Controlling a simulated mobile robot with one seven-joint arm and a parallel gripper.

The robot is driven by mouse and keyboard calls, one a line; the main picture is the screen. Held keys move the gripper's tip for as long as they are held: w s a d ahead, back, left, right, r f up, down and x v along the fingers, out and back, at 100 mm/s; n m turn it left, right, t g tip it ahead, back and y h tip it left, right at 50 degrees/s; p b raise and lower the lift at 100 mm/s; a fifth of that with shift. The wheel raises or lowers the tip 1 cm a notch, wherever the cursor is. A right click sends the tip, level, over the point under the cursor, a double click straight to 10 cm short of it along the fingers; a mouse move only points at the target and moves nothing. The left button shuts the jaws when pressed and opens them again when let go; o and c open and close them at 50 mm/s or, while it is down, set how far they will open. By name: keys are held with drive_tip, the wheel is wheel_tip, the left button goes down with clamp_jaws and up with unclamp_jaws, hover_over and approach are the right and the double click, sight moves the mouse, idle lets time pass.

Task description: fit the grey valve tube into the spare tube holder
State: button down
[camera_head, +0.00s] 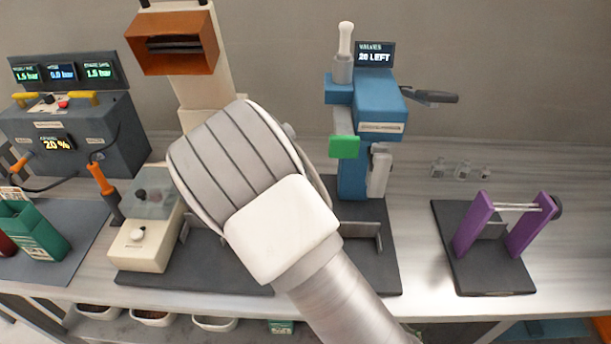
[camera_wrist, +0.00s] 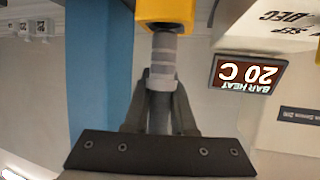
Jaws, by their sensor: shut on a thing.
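In the wrist view my gripper (camera_wrist: 162,88) is shut on a grey ribbed cylinder (camera_wrist: 163,55). Its upper end in the picture meets a yellow block (camera_wrist: 165,10); I cannot tell whether they are joined. I cannot tell whether this cylinder is the valve tube. In the head view a light grey tube (camera_head: 343,69) with a cream plunger stands upright on a blue machine (camera_head: 378,105) beside a "VALVES 20 LEFT" display (camera_head: 375,54). My arm hides my gripper in the head view. I cannot make out the spare tube holder.
A "BAR HEAT 20 C" display (camera_wrist: 246,74) is right of my gripper, upside down, and a blue column (camera_wrist: 100,65) is left. A purple stand (camera_head: 472,225) and small clear parts (camera_head: 462,170) are at right. A cream box (camera_head: 145,245) and gauge console (camera_head: 75,130) are at left.

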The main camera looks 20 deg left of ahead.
drive_tip(key=shift+f+b, duration=1.6)
drive_tip(key=shift+f, duration=0.5)
drive_tip(key=c, duration=0.7)
unclamp_jaws()
drive_tip(key=shift+o, duration=0.2)
drive_tip(key=p+v, duration=0.1)
drive_tip(key=v, duration=1.6)
drive_tip(key=shift+s, duration=0.25)
drive_tip(key=shift+a, duration=0.1)
